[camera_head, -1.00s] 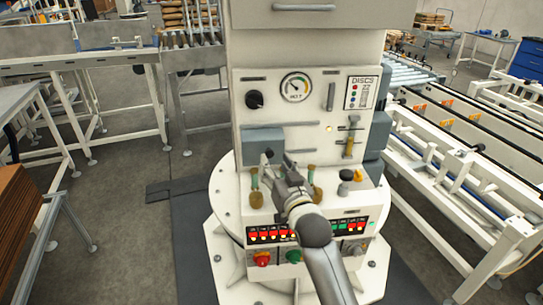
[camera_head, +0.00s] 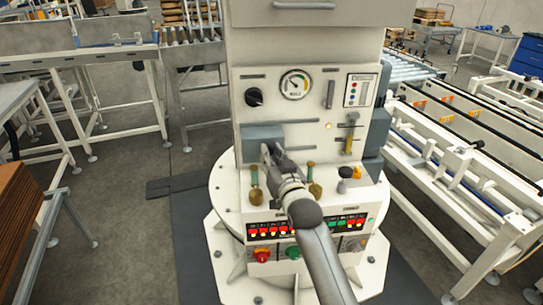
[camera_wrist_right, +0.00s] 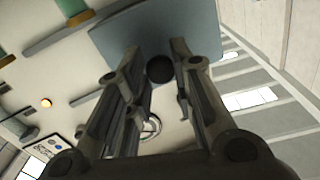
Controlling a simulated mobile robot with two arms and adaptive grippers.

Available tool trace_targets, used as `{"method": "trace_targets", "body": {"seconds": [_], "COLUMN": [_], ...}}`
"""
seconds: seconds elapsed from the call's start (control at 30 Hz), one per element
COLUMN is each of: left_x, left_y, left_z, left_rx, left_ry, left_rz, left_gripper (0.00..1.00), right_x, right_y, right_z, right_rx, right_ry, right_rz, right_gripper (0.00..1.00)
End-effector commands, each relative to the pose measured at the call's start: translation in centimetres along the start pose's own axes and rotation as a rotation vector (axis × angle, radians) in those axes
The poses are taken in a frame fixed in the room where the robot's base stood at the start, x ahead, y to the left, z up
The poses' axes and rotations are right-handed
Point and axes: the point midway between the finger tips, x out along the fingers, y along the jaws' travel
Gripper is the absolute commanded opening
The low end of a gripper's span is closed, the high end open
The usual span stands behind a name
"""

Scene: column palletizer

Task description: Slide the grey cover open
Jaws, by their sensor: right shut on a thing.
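The grey cover (camera_head: 262,133) is a blue-grey plate on the left of the white machine panel, between two horizontal rails. My right gripper (camera_head: 270,153) is at the cover's lower part. In the right wrist view the cover (camera_wrist_right: 190,28) lies just past the fingers, and a dark round knob (camera_wrist_right: 160,68) sits between the fingertips of my right gripper (camera_wrist_right: 158,72). The gripper is shut on this knob. What lies behind the cover is hidden. My left gripper is not in view.
A gauge (camera_head: 295,84), a black knob (camera_head: 254,97) and a yellow-handled lever (camera_head: 348,145) are on the panel around the cover. Brass-coloured knobs (camera_head: 256,194) and a console with lit buttons (camera_head: 346,223) lie below. The panel right of the cover is bare between the rails.

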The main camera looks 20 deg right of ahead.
Motion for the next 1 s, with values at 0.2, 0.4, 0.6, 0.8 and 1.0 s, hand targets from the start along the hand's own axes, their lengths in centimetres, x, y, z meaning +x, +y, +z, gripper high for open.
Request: {"method": "trace_targets", "body": {"seconds": [0.2, 0.4, 0.6, 0.8, 1.0], "left_x": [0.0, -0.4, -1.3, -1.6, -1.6], "left_y": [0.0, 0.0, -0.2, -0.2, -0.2], "left_z": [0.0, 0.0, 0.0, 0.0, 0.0], "left_rx": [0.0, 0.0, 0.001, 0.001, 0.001], "left_ry": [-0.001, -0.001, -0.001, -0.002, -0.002], "left_rz": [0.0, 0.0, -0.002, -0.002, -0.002], "left_gripper": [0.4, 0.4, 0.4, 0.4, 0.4], "right_x": [0.0, -0.2, -1.1, -1.8, -2.0], "right_y": [-0.1, 1.2, 5.2, 8.3, 9.1], "right_z": [0.0, -0.2, -0.8, -1.2, -1.3], "right_rx": [0.0, -0.004, -0.006, -0.004, 0.0], "right_ry": [-0.001, -0.002, -0.003, -0.002, -0.002], "right_rz": [-0.001, 0.002, 0.003, 0.003, 0.001], "right_gripper": [0.0, 0.0, 0.0, 0.0, 0.0]}}
